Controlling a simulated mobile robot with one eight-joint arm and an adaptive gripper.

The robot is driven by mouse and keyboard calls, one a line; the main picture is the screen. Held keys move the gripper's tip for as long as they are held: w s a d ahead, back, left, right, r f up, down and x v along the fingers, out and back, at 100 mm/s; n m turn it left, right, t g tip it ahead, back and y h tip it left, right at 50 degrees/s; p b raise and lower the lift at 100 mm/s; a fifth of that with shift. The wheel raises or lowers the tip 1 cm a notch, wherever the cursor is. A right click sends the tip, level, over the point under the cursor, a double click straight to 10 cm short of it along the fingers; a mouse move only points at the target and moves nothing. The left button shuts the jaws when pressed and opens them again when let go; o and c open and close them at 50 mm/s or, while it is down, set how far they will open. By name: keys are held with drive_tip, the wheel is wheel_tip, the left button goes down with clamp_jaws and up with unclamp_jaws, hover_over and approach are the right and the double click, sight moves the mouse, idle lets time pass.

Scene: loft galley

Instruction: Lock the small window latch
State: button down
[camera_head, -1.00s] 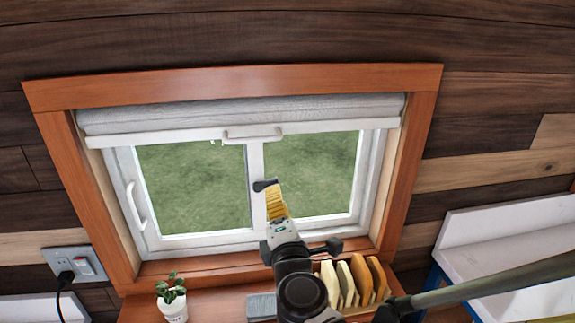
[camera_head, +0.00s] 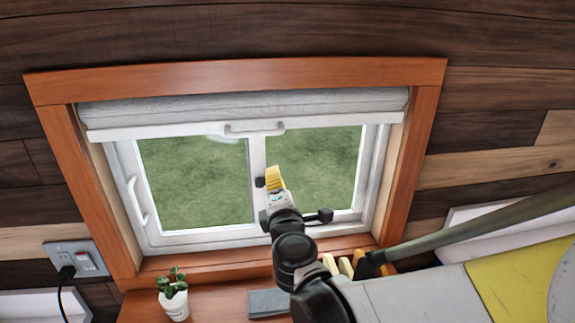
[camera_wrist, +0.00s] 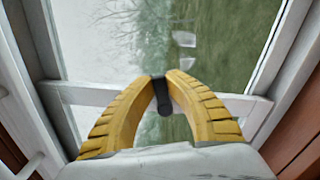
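The small window latch (camera_head: 260,182) is a black lever on the white middle stile of the window (camera_head: 257,155). In the head view only its left end shows beside my yellow fingertips. My gripper (camera_head: 275,176) reaches up in front of the stile. In the wrist view the latch (camera_wrist: 161,95) sits between the tips of my two curved yellow fingers (camera_wrist: 161,84). The tips close in on both its sides and seem to touch it. Its rounded end shows toward the camera. Its pivot is hidden.
A rolled grey blind (camera_head: 240,106) hangs at the top of the window in an orange wood frame (camera_head: 240,75). A potted plant (camera_head: 173,298) and a grey block (camera_head: 268,303) stand on the ledge below. A socket with a plugged cord (camera_head: 75,262) is at the left.

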drive_tip(key=shift+f+m+b, duration=0.4)
drive_tip(key=shift+m+b, duration=0.2)
drive_tip(key=shift+m, duration=0.2)
drive_tip(key=shift+f+m+b, duration=0.2)
drive_tip(key=shift+m+b, duration=0.1)
drive_tip(key=shift+m, duration=0.6)
drive_tip(key=c, duration=1.7)
unclamp_jaws()
drive_tip(key=shift+w+d, duration=0.1)
drive_tip(key=shift+o, duration=0.2)
